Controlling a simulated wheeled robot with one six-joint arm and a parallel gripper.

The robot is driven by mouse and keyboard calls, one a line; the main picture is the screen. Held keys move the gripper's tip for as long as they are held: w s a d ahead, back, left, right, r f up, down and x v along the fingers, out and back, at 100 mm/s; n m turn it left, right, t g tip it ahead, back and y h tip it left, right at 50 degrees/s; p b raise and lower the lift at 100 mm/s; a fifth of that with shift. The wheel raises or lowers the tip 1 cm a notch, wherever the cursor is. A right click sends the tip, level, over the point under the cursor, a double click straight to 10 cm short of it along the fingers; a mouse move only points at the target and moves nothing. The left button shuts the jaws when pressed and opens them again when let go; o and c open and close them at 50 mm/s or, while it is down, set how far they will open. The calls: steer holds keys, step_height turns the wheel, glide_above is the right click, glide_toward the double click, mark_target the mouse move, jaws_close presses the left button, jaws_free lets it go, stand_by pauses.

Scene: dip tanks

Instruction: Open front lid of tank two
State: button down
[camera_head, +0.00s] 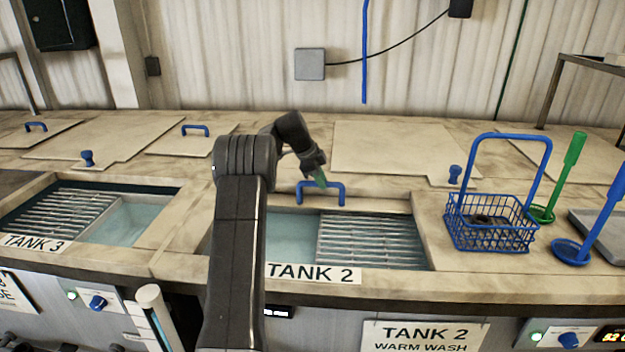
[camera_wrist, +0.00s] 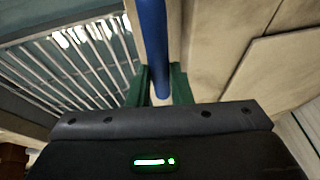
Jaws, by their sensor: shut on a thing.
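My gripper (camera_head: 320,178) is at the blue handle (camera_head: 338,187) at the back edge of tank two's opening. In the wrist view the blue bar of the handle (camera_wrist: 153,45) lies between the green fingers of my gripper (camera_wrist: 160,86), which are shut on it. The pale lid surface (camera_head: 372,202) around the handle shows only as a narrow strip behind the opening. Tank two's opening shows pale water (camera_head: 291,238) at left and a slatted metal rack (camera_head: 370,242) at right. My arm hides the opening's left side.
A blue wire basket (camera_head: 490,237) stands right of the opening, beside green (camera_head: 570,165) and blue (camera_head: 605,220) long-handled tools. A blue knob (camera_head: 454,174) stands behind the basket. Tank three (camera_head: 125,222) is open at left. A large flat panel (camera_head: 390,148) lies behind the handle.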

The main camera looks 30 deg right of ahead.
steer(key=shift+w+d, duration=0.35)
steer(key=shift+w, duration=0.3)
steer(key=c, duration=1.3)
jaws_free()
steer(key=shift+a+r, duration=0.1)
steer(key=shift+r, duration=0.05)
steer(key=s+b+v, duration=0.1)
steer(key=v, duration=1.2)
steer(key=shift+w+r, duration=0.25)
steer(key=shift+w, duration=0.2)
steer(key=shift+f, duration=0.1)
